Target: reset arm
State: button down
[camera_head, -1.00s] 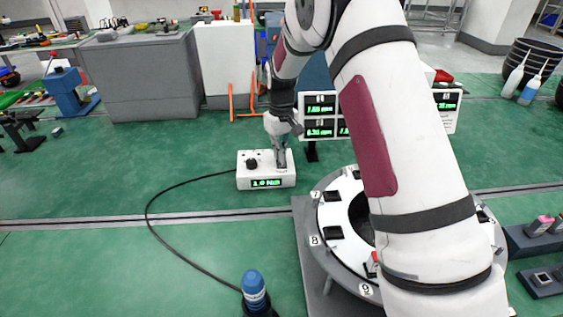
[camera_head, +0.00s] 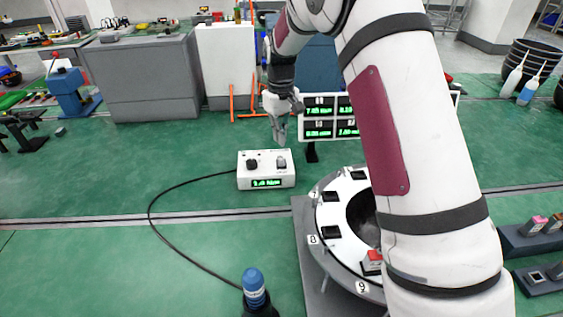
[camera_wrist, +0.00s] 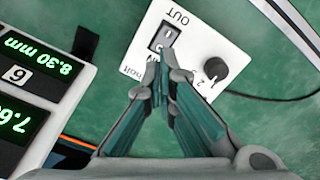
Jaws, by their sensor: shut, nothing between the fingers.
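My gripper (camera_head: 279,138) hangs in the air above the white control box (camera_head: 266,181) on the green floor surface. Its fingers are together with nothing between them, and they also show closed in the wrist view (camera_wrist: 160,85). The box has a black knob (camera_head: 252,164), a grey rocker switch (camera_head: 281,162) and a green lit display whose reading is blurred. In the wrist view the switch (camera_wrist: 164,37) and the "OUT" label lie just beyond the fingertips. My arm crosses the right middle of the head view and hides part of the ring.
A round white ring fixture (camera_head: 329,253) with numbered slots stands right of the box; a red-topped block (camera_head: 372,262) sits by slot 9. A display panel (camera_head: 318,117) stands behind. A blue-topped cylinder (camera_head: 253,289) is in front. A black cable curves left of the box.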

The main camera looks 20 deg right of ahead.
dwell(0.4)
jog(key=s+r+m+t, duration=0.2)
jog(key=s+r, duration=1.6)
jog(key=s+m+t, duration=0.1)
jog(key=s+t, duration=0.1)
jog(key=s, duration=2)
jog(key=shift+d+f+m+p, duration=0.15)
jog(key=shift+f+m+p, duration=0.15)
jog(key=shift+m+p, duration=0.1)
jog(key=c, duration=2.4)
grip_release()
